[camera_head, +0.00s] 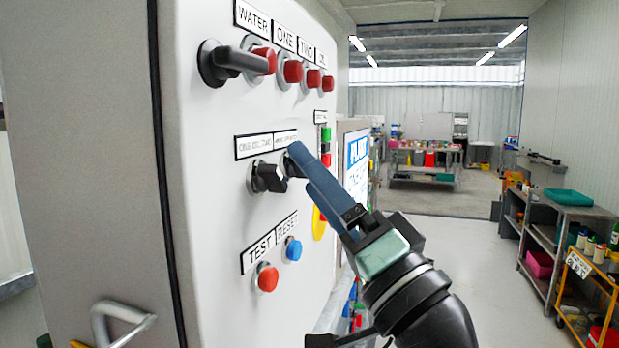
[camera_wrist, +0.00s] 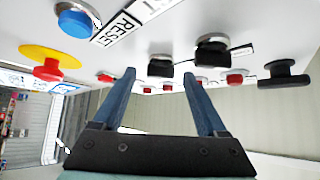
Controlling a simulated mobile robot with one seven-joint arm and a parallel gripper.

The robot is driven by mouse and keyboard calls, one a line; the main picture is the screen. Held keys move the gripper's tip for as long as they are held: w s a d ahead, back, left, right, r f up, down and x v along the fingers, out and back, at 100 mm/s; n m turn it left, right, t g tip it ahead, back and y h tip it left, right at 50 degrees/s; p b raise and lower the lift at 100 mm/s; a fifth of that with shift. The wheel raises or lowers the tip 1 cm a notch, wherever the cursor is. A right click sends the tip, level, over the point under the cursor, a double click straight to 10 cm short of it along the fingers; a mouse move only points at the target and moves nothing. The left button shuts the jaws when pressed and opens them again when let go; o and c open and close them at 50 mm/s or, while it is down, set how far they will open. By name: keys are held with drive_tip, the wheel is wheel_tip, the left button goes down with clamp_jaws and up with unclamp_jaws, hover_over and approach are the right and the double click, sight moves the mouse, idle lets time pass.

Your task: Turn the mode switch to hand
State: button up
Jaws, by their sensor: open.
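Two black selector switches sit in the middle row of the white control panel (camera_head: 215,210), under small labels (camera_head: 266,144) too blurred to read. The left switch (camera_head: 268,177) is clear in the head view; the right one is mostly hidden behind my fingers. I cannot tell from the labels which is the mode switch. My gripper (camera_head: 298,152) is open, its blue fingers reaching up to the panel at the right switch. In the wrist view, the right switch (camera_wrist: 160,66) shows between the spread fingertips (camera_wrist: 160,75), and the left switch (camera_wrist: 212,52) lies beyond the right-hand finger. Contact cannot be told.
Above is a large black rotary handle (camera_head: 228,62) with red knobs (camera_head: 292,71) beside it. Below are a red TEST button (camera_head: 267,277) and a blue RESET button (camera_head: 293,248). A yellow-backed red button (camera_wrist: 47,70) is nearby.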

drive_tip(key=b+v, duration=0.2)
drive_tip(key=v, duration=0.9)
drive_tip(key=shift+s+f+b, duration=0.15)
drive_tip(key=shift+s+b, duration=0.1)
drive_tip(key=shift+b, duration=0.1)
drive_tip(key=shift+d, duration=0.2)
